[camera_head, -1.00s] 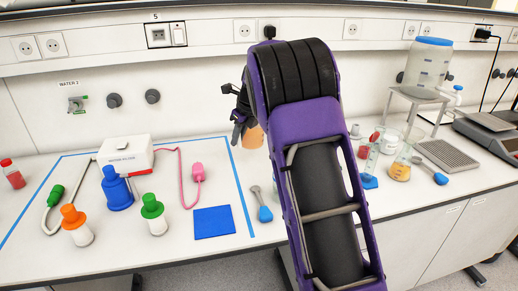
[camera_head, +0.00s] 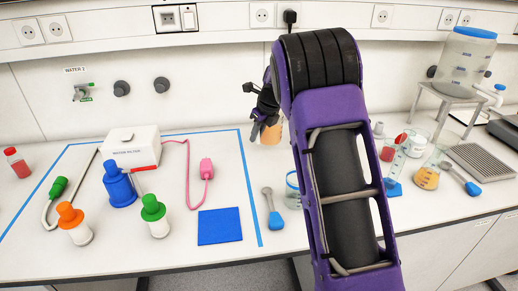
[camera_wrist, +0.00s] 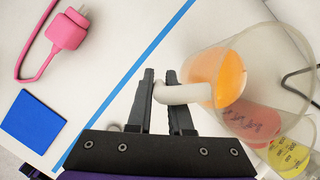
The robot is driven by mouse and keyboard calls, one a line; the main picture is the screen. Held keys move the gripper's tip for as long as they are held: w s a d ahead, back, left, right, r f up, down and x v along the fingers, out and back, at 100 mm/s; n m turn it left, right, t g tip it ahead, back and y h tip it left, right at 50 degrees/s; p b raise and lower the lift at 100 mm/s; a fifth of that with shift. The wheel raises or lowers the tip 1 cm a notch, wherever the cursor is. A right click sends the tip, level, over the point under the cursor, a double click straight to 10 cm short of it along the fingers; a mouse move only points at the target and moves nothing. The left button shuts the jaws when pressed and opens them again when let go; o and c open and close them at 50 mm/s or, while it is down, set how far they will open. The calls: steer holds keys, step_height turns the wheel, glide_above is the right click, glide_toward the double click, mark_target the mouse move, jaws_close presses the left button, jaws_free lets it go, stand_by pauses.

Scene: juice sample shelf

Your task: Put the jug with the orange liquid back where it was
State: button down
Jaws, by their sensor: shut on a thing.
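The jug with orange liquid (camera_head: 272,133) hangs at my gripper (camera_head: 260,122) near the back wall, partly hidden by my arm in the head view. In the wrist view, the translucent jug (camera_wrist: 229,77) with its orange liquid is at the right of my gripper (camera_wrist: 161,82). The fingers are shut on its pale handle (camera_wrist: 185,94). The jug's base is hidden, so I cannot tell whether it touches the bench.
A blue tape line (camera_head: 250,200) borders the left work area with the water-bloc box (camera_head: 130,148), coloured bottles and blue pad (camera_head: 220,226).

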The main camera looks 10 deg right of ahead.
mark_target(259, 143)
steer(key=shift+f, duration=2.5)
steer(key=shift+f, duration=0.15)
steer(key=c, duration=0.8)
jaws_free()
steer(key=shift+c, duration=0.2)
steer(key=v, duration=1.2)
steer(key=shift+d, duration=0.1)
